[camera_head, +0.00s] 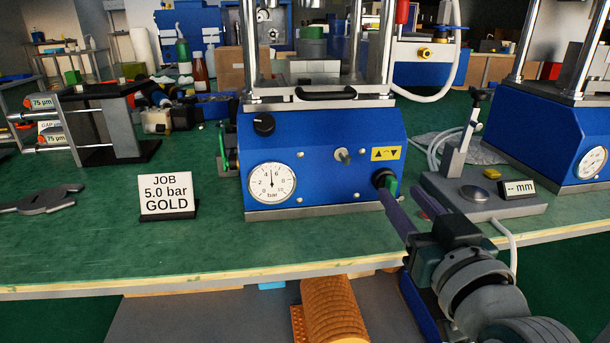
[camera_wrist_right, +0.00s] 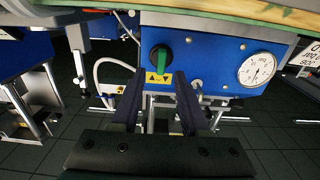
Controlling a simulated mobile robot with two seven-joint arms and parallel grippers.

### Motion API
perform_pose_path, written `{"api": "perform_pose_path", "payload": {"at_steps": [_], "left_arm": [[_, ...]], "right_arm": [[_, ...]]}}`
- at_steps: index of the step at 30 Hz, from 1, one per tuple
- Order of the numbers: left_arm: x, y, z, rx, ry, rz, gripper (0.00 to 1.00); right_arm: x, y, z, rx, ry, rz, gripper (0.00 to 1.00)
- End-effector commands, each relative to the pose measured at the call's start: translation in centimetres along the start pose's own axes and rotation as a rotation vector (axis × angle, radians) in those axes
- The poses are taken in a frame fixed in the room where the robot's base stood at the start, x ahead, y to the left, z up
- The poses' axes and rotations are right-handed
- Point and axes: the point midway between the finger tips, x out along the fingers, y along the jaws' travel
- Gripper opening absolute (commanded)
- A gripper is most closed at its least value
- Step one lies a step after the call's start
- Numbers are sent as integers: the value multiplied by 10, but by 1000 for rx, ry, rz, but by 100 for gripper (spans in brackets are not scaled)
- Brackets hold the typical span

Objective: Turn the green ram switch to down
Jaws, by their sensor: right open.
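The green ram switch (camera_head: 391,184) is a green handle on a black round knob, low on the right of the blue press front (camera_head: 330,190). A yellow label with arrows (camera_head: 385,154) sits just above it. My right gripper (camera_head: 402,193) is open and empty, its dark fingers pointing at the switch. In the head view the left finger partly hides the switch. In the right wrist view, where the press looks upside down, the green switch handle (camera_wrist_right: 161,66) shows in the gap between the two fingertips (camera_wrist_right: 157,82). I cannot tell whether they touch. My left gripper is out of view.
A grey gauge stand with a mm display (camera_head: 517,189) stands close to the right of my gripper, its cable hanging over the bench edge. A JOB 5.0 bar GOLD sign (camera_head: 166,193) and a pressure gauge (camera_head: 272,183) are left. The front bench strip is mostly clear.

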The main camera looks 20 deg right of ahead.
Motion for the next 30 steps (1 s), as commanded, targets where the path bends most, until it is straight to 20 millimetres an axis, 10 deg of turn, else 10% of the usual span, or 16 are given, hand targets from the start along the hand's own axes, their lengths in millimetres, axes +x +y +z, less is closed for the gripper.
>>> {"api": "perform_pose_path", "payload": {"at_steps": [17,30], "left_arm": [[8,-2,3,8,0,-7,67],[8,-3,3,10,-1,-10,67]], "right_arm": [[32,0,0,1,-1,0,44],[32,0,0,1,-1,0,0]]}}
